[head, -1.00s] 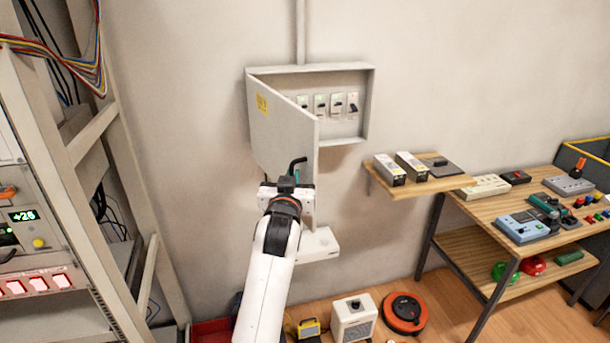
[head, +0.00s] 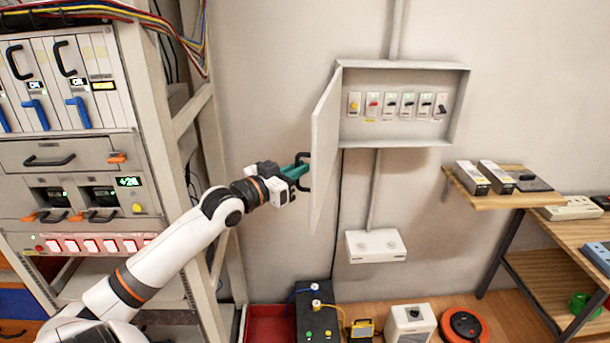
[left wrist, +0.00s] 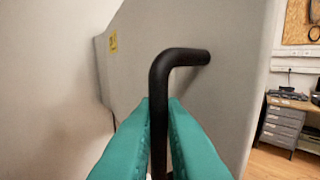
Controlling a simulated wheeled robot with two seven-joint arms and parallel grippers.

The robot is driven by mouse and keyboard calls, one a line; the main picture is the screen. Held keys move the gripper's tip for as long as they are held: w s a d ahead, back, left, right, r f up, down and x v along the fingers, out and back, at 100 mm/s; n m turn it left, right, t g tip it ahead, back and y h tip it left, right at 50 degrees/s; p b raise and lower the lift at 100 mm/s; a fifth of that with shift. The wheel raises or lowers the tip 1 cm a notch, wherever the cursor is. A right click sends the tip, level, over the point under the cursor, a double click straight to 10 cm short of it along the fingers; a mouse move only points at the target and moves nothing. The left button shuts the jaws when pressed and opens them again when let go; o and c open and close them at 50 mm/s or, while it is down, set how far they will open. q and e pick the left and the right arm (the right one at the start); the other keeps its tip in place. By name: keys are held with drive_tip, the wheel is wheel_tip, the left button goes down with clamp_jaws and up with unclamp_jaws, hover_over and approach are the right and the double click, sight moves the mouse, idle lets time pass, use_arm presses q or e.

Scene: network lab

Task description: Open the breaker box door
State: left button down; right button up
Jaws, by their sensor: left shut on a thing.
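The breaker box (head: 402,66) is a grey wall box with a row of several switches showing inside. Its door (head: 326,150) is hinged on the left and stands wide open, seen nearly edge-on. The black door handle (head: 303,172) is on the door's outer face. My left gripper (head: 298,171) has teal fingers and is shut on this handle. In the left wrist view the teal fingers (left wrist: 160,130) pinch the black handle (left wrist: 178,58) from both sides, with the grey door (left wrist: 225,95) behind it. My right gripper is not in view.
An equipment rack (head: 150,110) stands close on the left, beside my left arm. A small wall shelf (head: 500,199) with boxes is to the right. A white wall box (head: 376,246) is below the breaker box. A red bin (head: 270,325) and several items lie on the floor.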

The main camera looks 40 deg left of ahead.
use_arm(q)
drive_tip(key=shift+s+a+r+h, duration=0.1)
drive_tip(key=shift+s+a+h, duration=0.05)
drive_tip(key=shift+a, duration=0.25)
drive_tip(key=shift+s+a+r+h, duration=0.1)
drive_tip(key=shift+a+h, duration=0.05)
drive_tip(key=shift+a, duration=0.2)
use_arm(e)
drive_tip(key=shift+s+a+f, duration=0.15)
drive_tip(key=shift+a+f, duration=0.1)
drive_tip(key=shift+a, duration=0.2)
use_arm(q)
drive_tip(key=c, duration=1.9)
unclamp_jaws()
drive_tip(key=shift+s+a+f+b, duration=0.15)
drive_tip(key=shift+s+b, duration=0.55)
drive_tip(key=shift+s, duration=1.2)
drive_tip(key=shift+s+a+b, duration=0.2)
drive_tip(key=shift+s+b, duration=0.45)
drive_tip(key=shift+s, duration=1.2)
drive_tip(key=shift+s+a+f+b, duration=0.15)
drive_tip(key=shift+s+b, duration=0.55)
drive_tip(key=shift+s, duration=1.2)
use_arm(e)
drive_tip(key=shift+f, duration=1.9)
